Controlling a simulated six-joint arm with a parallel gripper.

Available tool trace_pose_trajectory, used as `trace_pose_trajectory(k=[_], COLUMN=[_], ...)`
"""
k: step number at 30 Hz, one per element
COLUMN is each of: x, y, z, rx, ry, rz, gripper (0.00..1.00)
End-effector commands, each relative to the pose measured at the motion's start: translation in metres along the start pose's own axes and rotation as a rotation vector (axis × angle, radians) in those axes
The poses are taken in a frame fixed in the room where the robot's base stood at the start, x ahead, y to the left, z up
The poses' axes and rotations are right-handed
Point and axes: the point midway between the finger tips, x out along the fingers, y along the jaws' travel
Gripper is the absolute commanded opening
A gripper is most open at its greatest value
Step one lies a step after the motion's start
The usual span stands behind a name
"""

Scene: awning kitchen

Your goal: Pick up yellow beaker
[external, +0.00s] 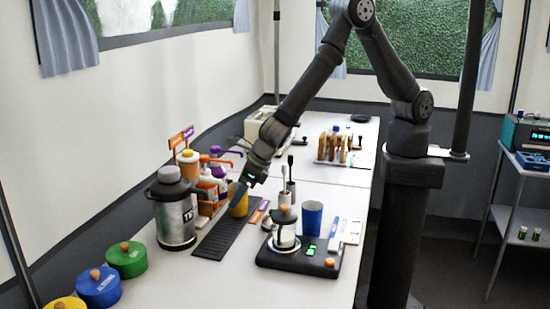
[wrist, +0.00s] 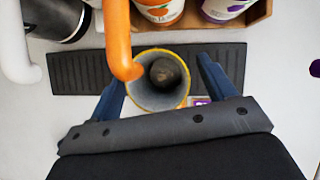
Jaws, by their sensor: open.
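The yellow beaker (external: 238,203) stands upright on a dark ribbed mat (external: 224,238) in the external view. In the wrist view the beaker (wrist: 180,104) is seen from above, its yellow rim and grey inside facing me. My gripper (wrist: 162,78) is open, with one blue finger on each side of the beaker; I see a gap on both sides. In the external view my gripper (external: 240,196) is down at the beaker and partly covers it. The beaker's lower part is hidden in the wrist view.
An orange pump spout (wrist: 122,42) hangs over the beaker's left rim in the wrist view. Pump bottles (external: 212,182) stand in a holder behind. A metal jug (external: 174,215) stands left. A blue beaker (external: 311,218) and a scale with a press (external: 285,235) stand right.

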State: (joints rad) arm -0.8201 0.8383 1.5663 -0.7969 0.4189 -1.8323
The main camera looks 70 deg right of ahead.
Motion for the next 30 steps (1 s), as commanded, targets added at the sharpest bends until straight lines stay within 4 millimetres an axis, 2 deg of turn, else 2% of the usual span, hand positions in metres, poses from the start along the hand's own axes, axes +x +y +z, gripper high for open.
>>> trace_pose_trajectory(k=[1,6,14,17,22,24,30], x=[0.008,0.022,0.024,0.024,0.024,0.024,0.024], y=[-0.001,0.0,0.0,0.0,0.0,0.0,0.0], z=[-0.001,0.0,0.0,0.0,0.0,0.0,0.0], rx=[0.0,0.001,0.001,0.001,0.0,0.001,0.001], ry=[0.002,0.001,0.001,0.001,0.001,0.001,0.001], rz=[-0.002,0.0,0.001,0.001,0.001,0.001,0.001], gripper=[0.76,0.76,0.76,0.6,0.27,0.23,0.23])
